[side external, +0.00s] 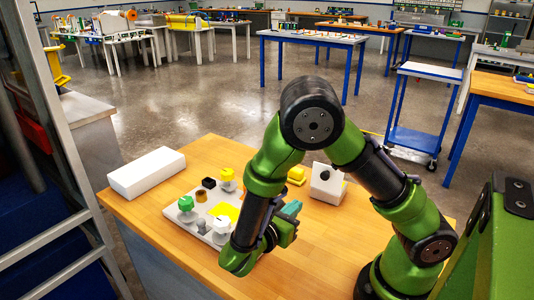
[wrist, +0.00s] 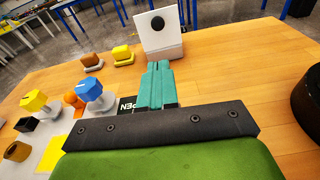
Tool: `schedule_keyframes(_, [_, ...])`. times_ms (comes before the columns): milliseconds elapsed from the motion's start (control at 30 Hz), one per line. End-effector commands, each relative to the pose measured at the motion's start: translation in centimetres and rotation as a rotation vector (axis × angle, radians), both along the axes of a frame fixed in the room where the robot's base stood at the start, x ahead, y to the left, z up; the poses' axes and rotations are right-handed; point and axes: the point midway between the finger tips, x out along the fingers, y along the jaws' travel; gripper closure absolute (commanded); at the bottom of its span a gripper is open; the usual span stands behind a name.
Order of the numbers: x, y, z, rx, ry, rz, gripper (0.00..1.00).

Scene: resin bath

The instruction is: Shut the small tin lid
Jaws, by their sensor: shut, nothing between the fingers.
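A white upright panel with a round black knob stands on the table; it looks like the raised tin lid (side external: 322,190), and it also shows in the wrist view (wrist: 172,44). It leans back slightly, and the tin body under it cannot be made out clearly. My gripper (side external: 292,209) is to the left of and nearer than the panel in the side view. In the wrist view my gripper (wrist: 158,66) has its teal fingers shut together and empty, pointing at the panel's lower part. The fingertips overlap its lower edge in the picture; contact cannot be told.
A white board (side external: 175,216) with several coloured knobs and a yellow square lies left of my gripper. A long white block (side external: 147,172) lies beyond it. A yellow block (wrist: 123,54) and a brown block (wrist: 92,61) stand left of the panel. Wooden tabletop (wrist: 240,65) right of the panel is clear.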

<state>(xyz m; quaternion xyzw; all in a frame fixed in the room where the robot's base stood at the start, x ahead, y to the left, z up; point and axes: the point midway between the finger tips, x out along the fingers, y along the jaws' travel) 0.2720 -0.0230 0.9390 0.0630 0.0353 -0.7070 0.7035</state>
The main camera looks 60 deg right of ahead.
Motion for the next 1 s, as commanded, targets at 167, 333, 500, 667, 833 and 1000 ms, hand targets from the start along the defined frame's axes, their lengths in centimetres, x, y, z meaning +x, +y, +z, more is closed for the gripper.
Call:
schedule_keyframes(167, [0.3, -0.5, 1.0, -0.043, 0.045, 0.013, 1.0])
schedule_keyframes(333, [0.2, -2.7, 0.8, -0.041, 0.049, 0.007, 1.0])
schedule_keyframes(500, [0.2, -6.4, 0.4, -0.041, 0.049, 0.005, 1.0])
schedule_keyframes(667, [0.2, -9.8, 0.1, -0.04, 0.048, 0.006, 1.0])
schedule_keyframes(833, [0.2, -12.4, -0.2, -0.038, 0.047, 0.007, 1.0])
schedule_keyframes(1000, [0.3, -13.8, -0.4, -0.039, 0.045, 0.011, 1.0])
